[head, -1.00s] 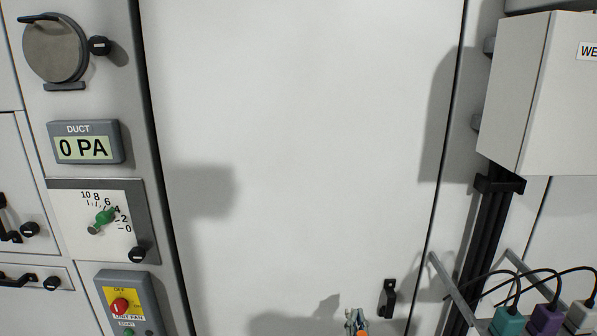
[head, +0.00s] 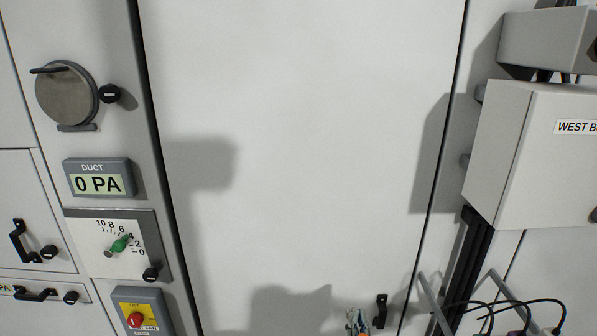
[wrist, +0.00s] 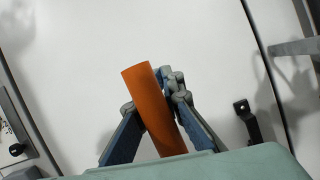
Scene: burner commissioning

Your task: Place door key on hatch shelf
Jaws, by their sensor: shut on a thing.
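My gripper (head: 358,322) shows at the bottom edge of the head view, in front of the large white door panel (head: 300,130). In the wrist view, my gripper (wrist: 152,104) is shut on an orange cylinder (wrist: 146,88), which appears to be the door key's grip. The cylinder stands up tilted between the blue-grey fingers, its end free. The rest of the key is hidden. I cannot make out the hatch shelf in either view.
A black handle (head: 380,311) is on the door's lower right. To the left are the DUCT display (head: 98,178) reading 0 PA, a green-knobbed dial (head: 118,245) and a red fan switch (head: 136,320). At right, a grey box (head: 520,150) juts out above metal brackets and cables.

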